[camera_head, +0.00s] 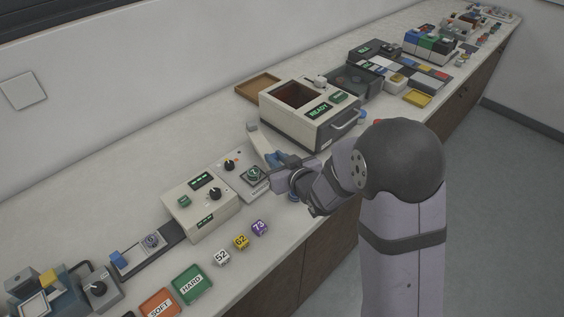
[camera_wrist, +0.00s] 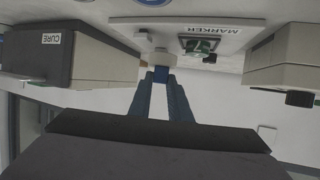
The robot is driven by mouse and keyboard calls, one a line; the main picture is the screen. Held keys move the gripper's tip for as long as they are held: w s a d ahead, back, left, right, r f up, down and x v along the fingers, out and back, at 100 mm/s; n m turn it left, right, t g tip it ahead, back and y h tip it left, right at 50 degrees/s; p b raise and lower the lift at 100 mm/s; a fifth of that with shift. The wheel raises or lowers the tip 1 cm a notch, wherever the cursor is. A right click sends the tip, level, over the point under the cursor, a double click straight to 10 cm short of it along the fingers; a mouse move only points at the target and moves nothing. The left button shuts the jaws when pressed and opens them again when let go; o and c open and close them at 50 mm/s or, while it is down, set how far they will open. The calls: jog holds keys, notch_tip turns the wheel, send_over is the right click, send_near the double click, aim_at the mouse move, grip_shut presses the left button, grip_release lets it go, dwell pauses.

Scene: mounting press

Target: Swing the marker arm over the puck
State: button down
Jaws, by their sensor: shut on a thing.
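The marker station (camera_head: 225,156) is a pale plate with a knob; its MARKER label (camera_wrist: 232,29) shows in the wrist view. The white marker arm (camera_head: 261,143) runs from the back of the plate toward my gripper (camera_head: 274,160). In the wrist view, my blue fingers (camera_wrist: 161,88) are shut on the blue handle (camera_wrist: 161,72) at the white end of the arm (camera_wrist: 158,58). The puck (camera_head: 253,174), dark with a green-marked top, sits on the plate in front of the arm. It shows again, apart from the handle, in the wrist view (camera_wrist: 199,44).
A beige READY oven (camera_head: 290,125) stands right of the station. A beige box with a dial (camera_head: 200,208) stands to its left. Numbered cubes (camera_head: 241,242) lie in front, near green HARD and orange SOFT trays (camera_head: 192,284). A CURE-labelled box (camera_wrist: 70,52) flanks my fingers.

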jog(key=shift+s+a+f+m+t+h+b, duration=0.1)
jog(key=shift+s+a+m+t+h+b, duration=0.1)
jog(key=shift+a+m+h+b, duration=0.25)
jog(key=shift+s+a+m+t+h+b, duration=0.1)
jog(key=shift+s+a+m+h+b, duration=0.15)
jog(key=shift+a, duration=0.35)
jog(key=shift+s+a+m+t+h, duration=0.15)
jog(key=shift+a+m+t+h, duration=0.15)
jog(key=shift+a+m+h, duration=0.5)
jog(key=a+m+h+p, duration=0.1)
jog(key=a+h+p, duration=0.1)
jog(key=shift+s+r+m+p, duration=0.1)
jog(key=shift+r+m+p, duration=0.2)
jog(key=shift+m+p, duration=0.1)
jog(key=shift+a+f+m+h+p, duration=0.1)
jog(key=shift+a+m+h+p, duration=0.65)
jog(key=shift+h+p, duration=0.4)
jog(key=c, duration=1.6)
grip_release()
jog(key=shift+c, duration=0.2)
